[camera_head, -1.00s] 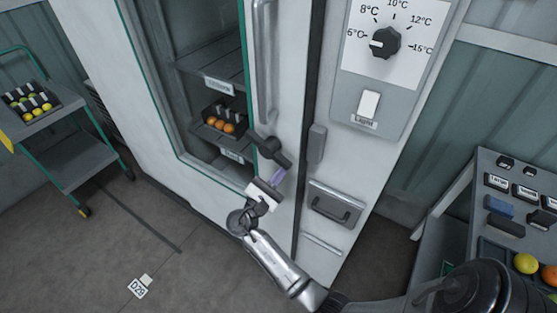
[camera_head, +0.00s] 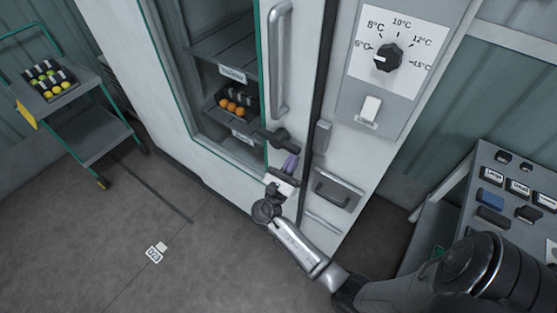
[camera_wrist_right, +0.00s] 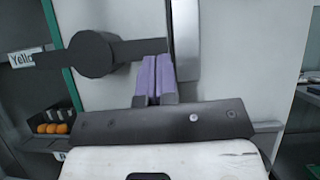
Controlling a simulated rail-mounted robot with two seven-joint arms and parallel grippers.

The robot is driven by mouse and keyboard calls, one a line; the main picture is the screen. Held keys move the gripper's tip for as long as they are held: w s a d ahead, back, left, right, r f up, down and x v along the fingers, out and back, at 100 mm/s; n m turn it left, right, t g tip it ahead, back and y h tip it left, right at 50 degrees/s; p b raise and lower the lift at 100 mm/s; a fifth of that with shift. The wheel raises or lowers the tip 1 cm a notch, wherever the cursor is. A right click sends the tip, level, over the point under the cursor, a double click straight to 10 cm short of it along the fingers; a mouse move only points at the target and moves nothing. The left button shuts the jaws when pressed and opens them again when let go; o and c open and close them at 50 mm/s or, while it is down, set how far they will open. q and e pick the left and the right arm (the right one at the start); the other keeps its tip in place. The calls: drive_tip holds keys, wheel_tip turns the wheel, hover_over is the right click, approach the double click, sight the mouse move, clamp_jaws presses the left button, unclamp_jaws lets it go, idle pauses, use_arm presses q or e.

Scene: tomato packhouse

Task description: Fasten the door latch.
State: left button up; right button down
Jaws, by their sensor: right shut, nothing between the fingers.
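The door latch (camera_head: 279,138) is a dark lever on a round hub, low on the white cabinet door below the long handle. In the right wrist view the latch (camera_wrist_right: 92,54) lies almost level, its arm reaching right towards a grey upright piece. A grey catch block (camera_head: 323,136) stands on the frame right of the door edge. My right gripper (camera_head: 292,159) is shut and empty, its purple fingers just under the latch arm's right end. In the wrist view the fingertips (camera_wrist_right: 156,62) meet or nearly meet the arm; contact is unclear. My left gripper is not in view.
The glazed door shows shelves with orange fruit (camera_head: 232,106). The long door handle (camera_head: 279,65) is above the latch. A recessed pull (camera_head: 337,189) and a dial panel (camera_head: 388,57) are on the right. A trolley (camera_head: 73,107) stands left and a table (camera_head: 468,165) right.

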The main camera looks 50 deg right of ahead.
idle(0.3)
drive_tip(key=w+d+f+b+v, duration=0.1)
drive_tip(key=b+v, duration=0.3)
drive_tip(key=v, duration=0.8)
drive_tip(key=shift+s+f+b, duration=0.25)
drive_tip(key=shift+f+b, duration=0.1)
drive_tip(key=shift+f, duration=0.55)
drive_tip(key=shift+a, duration=0.1)
